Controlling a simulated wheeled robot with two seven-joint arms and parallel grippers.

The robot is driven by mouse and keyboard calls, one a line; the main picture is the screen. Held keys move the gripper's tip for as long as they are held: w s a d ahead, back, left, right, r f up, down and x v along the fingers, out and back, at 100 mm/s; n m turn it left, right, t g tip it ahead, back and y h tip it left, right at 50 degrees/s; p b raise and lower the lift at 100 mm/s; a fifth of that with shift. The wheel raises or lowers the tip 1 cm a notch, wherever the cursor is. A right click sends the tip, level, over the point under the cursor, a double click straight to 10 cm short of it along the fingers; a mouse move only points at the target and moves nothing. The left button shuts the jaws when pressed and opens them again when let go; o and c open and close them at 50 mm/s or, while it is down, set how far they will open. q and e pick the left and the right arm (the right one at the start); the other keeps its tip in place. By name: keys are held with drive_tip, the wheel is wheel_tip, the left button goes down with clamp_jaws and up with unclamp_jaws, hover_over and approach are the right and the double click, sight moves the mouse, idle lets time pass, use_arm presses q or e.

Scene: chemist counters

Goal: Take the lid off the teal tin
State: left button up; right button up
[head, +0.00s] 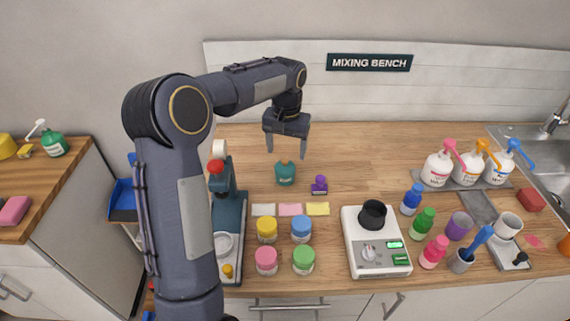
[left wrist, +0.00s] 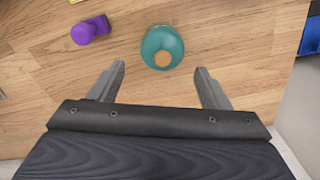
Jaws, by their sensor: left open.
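My left gripper (head: 288,152) points down above the tin, open and empty. In the left wrist view the left fingers (left wrist: 160,78) are spread wide, with the tin just beyond the tips and not touched. My right gripper is not in view.
Cards, several coloured jars (head: 301,229) and a white scale (head: 377,255) are nearer the front. A dark teal microscope-like stand (head: 230,205) is on the left. The bench behind and right of the purple bottle is clear.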

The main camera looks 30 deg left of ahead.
sight(285, 160)
use_arm(q)
drive_tip(key=f, duration=0.4)
drive_tip(key=shift+s+a, duration=0.1)
drive_tip(key=shift+s, duration=0.25)
drive_tip(key=c, duration=1.2)
drive_tip(key=shift+f, duration=0.1)
